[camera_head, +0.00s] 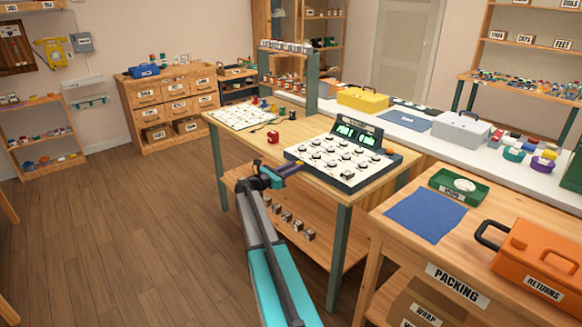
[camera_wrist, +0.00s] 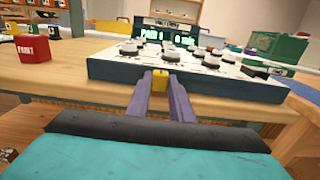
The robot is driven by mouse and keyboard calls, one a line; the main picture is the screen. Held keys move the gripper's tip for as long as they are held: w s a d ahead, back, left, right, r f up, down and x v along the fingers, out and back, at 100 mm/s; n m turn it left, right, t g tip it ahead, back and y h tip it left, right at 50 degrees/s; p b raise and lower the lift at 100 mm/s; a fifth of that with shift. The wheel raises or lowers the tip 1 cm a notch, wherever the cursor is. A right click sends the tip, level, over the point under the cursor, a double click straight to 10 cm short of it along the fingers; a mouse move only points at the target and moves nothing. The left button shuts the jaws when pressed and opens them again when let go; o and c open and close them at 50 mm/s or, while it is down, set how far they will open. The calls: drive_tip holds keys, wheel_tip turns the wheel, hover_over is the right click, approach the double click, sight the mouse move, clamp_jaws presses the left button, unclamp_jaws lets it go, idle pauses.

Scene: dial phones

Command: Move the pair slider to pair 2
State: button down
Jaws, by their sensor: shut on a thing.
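The tester panel (camera_head: 350,182) is a white-topped box with dark sides and several round knobs, standing on the wooden bench. Its raised display (camera_head: 357,133) has green lettering; in the wrist view the display (camera_wrist: 166,35) reads "PAIR 1" and a second value that looks like "6 min". My gripper (camera_head: 297,167) is at the panel's front edge. In the wrist view my purple-grey fingers (camera_wrist: 160,77) are closed on a small yellow piece (camera_wrist: 160,81) at the panel's front face. It looks like the pair slider's knob; its track and any marks are hidden.
A red box (camera_head: 273,137) stands on the bench left of the panel; in the wrist view it (camera_wrist: 32,50) bears a white label. A white board (camera_head: 238,115) with small parts lies farther left. The packing table (camera_head: 378,250) is close on the right.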

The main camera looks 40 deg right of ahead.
drive_tip(key=shift+s+a, duration=0.2)
drive_tip(key=shift+s, duration=3.3)
drive_tip(key=c, duration=1.6)
unclamp_jaws()
drive_tip(key=shift+o, duration=0.2)
drive_tip(key=shift+a, duration=0.2)
drive_tip(key=w+a+b, duration=0.1)
drive_tip(key=a, duration=1.2)
drive_tip(key=shift+a, duration=0.2)
